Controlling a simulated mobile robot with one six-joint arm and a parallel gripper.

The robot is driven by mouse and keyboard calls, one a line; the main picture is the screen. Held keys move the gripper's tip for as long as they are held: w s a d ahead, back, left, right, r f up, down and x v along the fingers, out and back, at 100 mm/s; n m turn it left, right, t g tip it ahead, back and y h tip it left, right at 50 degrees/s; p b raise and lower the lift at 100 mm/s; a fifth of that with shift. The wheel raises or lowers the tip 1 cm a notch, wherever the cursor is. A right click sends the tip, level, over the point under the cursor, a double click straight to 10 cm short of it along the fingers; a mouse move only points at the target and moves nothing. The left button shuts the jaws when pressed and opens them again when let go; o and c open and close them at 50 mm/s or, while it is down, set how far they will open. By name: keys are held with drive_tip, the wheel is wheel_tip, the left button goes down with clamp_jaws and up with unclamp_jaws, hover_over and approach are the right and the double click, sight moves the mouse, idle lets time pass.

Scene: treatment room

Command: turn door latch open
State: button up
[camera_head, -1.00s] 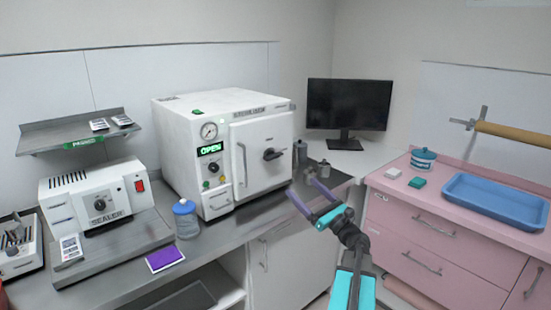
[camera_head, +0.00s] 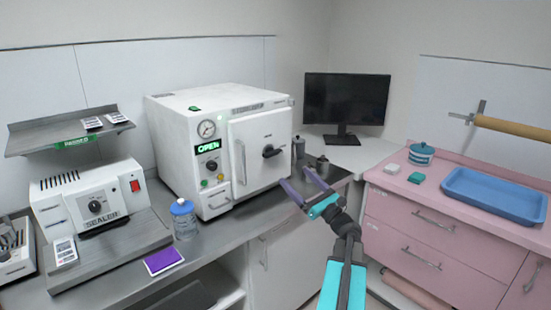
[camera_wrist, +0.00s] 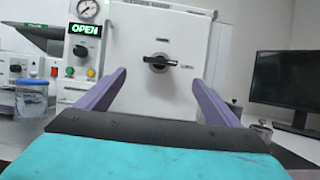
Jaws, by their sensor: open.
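The door latch (camera_head: 272,151) is a black knob with a lever on the white door (camera_head: 251,160) of a sterilizer box (camera_head: 180,140). The door looks shut, and a green display (camera_head: 208,147) beside it reads OPEN. In the wrist view the latch (camera_wrist: 158,62) sits near the centre, its lever lying roughly level and pointing right. My gripper (camera_head: 298,185) is open and empty, with purple fingers. It is in front of and below the latch, apart from it. In the wrist view the gripper fingers (camera_wrist: 160,82) stand either side of the latch.
A vertical handle (camera_head: 240,162) is on the door's left side. A lidded jar (camera_head: 184,218) and a purple packet (camera_head: 164,260) sit on the counter at left. Small grey canisters (camera_head: 298,149) stand right of the sterilizer, before a monitor (camera_head: 346,100). A pink cabinet (camera_head: 430,225) is at right.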

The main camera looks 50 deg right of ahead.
sight(275, 155)
drive_tip(key=p+x, duration=0.3)
drive_tip(key=x, duration=0.9)
drive_tip(key=shift+w+r, duration=0.15)
drive_tip(key=shift+w, duration=0.25)
drive_tip(key=shift+c, duration=0.4)
